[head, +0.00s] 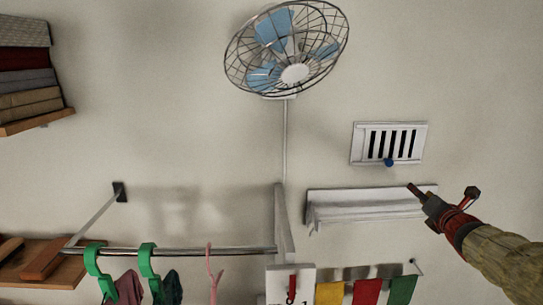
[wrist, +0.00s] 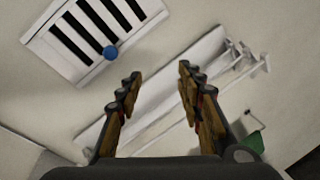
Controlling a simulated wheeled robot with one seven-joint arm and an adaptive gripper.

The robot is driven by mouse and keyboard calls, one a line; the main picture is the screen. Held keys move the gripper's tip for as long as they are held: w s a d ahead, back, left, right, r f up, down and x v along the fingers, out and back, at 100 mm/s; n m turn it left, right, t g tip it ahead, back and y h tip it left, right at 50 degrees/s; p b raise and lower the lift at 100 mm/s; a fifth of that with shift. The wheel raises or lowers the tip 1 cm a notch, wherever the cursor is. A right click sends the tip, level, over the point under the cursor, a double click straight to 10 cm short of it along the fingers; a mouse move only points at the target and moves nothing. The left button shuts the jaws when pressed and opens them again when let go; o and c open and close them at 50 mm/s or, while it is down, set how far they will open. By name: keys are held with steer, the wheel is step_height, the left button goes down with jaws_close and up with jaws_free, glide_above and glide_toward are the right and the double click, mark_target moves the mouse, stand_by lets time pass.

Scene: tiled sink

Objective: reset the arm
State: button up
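My arm comes in from the lower right of the head view, and my gripper (head: 442,190) is raised in front of the wall. Its two fingers are spread apart. In the wrist view my gripper (wrist: 160,73) is open, with nothing held between the fingers. Beyond the fingers is a white wall-mounted ledge (head: 365,206), which also shows in the wrist view (wrist: 157,92). A white vent (head: 362,144) with dark slots and a blue knob (head: 389,162) is above the ledge.
A caged fan (head: 295,73) hangs at the top. A metal rail (head: 190,251) carries green hangers (head: 148,258). Yellow (head: 329,294), red (head: 367,292) and green (head: 403,290) cloths hang at the bottom. Shelves are at left. Bare wall lies between rail and fan.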

steer(key=s+d+f+m+g+h+b, duration=0.25)
steer(key=s+f+m+g, duration=0.45)
steer(key=s+f+m, duration=0.95)
steer(key=s+a+f+m+g+y+b, duration=0.1)
steer(key=s+a+f+m+b, duration=0.2)
steer(key=a, duration=0.6)
steer(key=s+a+f+m+g+y+b, duration=0.1)
steer(key=s+a+f+m+b, duration=0.3)
steer(key=s+a+f+b, duration=0.4)
steer(key=s+a+f+m+g+y+b, duration=0.1)
steer(key=s+a+f+m+y+b, duration=0.2)
steer(key=s+a+f, duration=0.4)
steer(key=s+a+m+b, duration=0.1)
steer(key=s+a+b, duration=0.1)
steer(key=s+a, duration=0.2)
steer(key=shift+s+a+g+b, duration=0.25)
steer(key=shift+a+g+b, duration=0.05)
steer(key=shift+a+b, duration=0.1)
